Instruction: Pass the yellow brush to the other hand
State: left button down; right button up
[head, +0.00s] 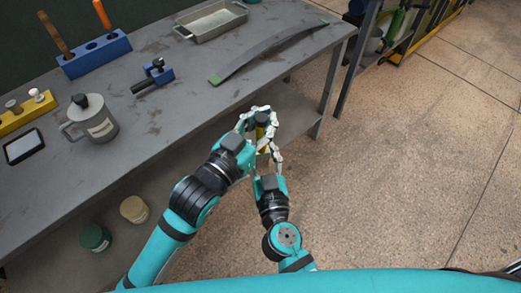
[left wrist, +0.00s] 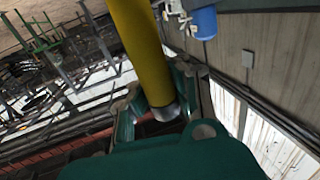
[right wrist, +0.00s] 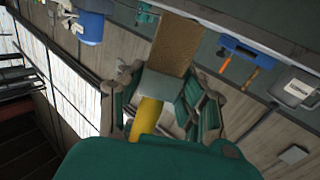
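The yellow brush is between my two hands in front of the bench; in the head view its yellow handle (head: 263,139) is partly covered by fingers. My left gripper (head: 259,118) is around the upper handle and appears shut on it. The left wrist view shows the handle (left wrist: 143,52), with its metal-capped end between the fingers. My right gripper (head: 269,162) is lower on the brush. In the right wrist view, its fingers flank the grey ferrule (right wrist: 160,87), and brown bristles (right wrist: 175,45) extend beyond. Whether those fingers press on it is unclear.
The grey bench (head: 190,110) holds a blue tool rack (head: 94,55), a metal tray (head: 212,20), a leaf spring (head: 265,52), a blue clamp (head: 154,77) and a mug (head: 90,118). Two tubs stand below it.

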pick_arm(q)
jog(key=shift+d, duration=0.1)
pick_arm(e)
jog(key=shift+s+a, duration=0.1)
jog(key=shift+a, duration=0.1)
jog(key=c, duration=0.4)
pick_arm(q)
jog(key=c, duration=1.3)
grip_release()
pick_arm(e)
grip_shut()
pick_arm(q)
jog(key=shift+s, duration=0.1)
